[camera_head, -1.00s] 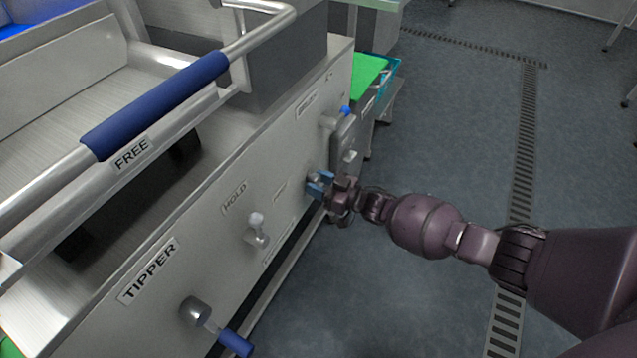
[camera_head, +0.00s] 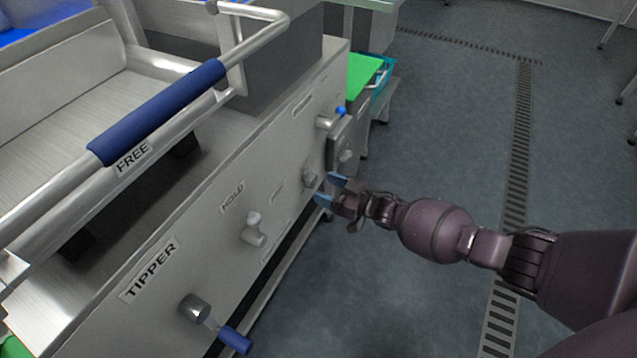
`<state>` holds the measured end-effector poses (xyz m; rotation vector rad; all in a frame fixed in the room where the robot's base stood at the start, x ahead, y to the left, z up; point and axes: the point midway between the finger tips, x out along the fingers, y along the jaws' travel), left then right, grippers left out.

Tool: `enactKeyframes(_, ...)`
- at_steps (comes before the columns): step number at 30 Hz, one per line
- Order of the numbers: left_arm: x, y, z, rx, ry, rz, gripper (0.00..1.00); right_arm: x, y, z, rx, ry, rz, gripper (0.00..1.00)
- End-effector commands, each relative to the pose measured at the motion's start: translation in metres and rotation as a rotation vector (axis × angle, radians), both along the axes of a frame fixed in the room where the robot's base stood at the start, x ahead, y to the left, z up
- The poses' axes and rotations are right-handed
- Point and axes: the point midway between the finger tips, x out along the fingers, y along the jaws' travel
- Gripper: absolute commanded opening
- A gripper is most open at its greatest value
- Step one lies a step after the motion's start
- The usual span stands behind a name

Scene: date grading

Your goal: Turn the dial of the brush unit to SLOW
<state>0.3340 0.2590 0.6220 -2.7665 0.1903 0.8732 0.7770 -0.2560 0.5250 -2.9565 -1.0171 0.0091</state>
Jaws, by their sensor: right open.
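The dial (camera_head: 310,179) is a small grey knob on the front panel (camera_head: 215,232) of the steel machine, right of the middle of the panel. I cannot read its setting or the small labels around it. My right gripper (camera_head: 330,189) has blue fingertips and is open. My left gripper is not in view.
A HOLD lever (camera_head: 253,229) and a blue-handled TIPPER crank (camera_head: 235,341) stick out of the panel. A blue-tipped lever (camera_head: 341,111) and a grey box (camera_head: 340,145) are beyond the dial. A blue-gripped rail (camera_head: 160,112) crosses above. The floor at right is clear.

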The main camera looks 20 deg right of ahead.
Motion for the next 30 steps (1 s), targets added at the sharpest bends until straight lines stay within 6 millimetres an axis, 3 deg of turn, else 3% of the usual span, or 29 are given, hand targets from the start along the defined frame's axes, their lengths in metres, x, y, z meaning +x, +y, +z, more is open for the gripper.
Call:
enactKeyframes(6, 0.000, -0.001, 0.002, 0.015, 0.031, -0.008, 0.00, -0.030, -0.026, 0.004, -0.001, -0.005, -0.001, 0.68)
enactKeyframes(12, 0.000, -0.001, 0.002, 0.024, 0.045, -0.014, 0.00, -0.048, -0.039, 0.002, 0.000, -0.003, -0.001, 0.68)
enactKeyframes(30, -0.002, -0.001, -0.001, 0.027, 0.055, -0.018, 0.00, -0.054, -0.043, 0.000, 0.000, 0.000, -0.001, 0.68)
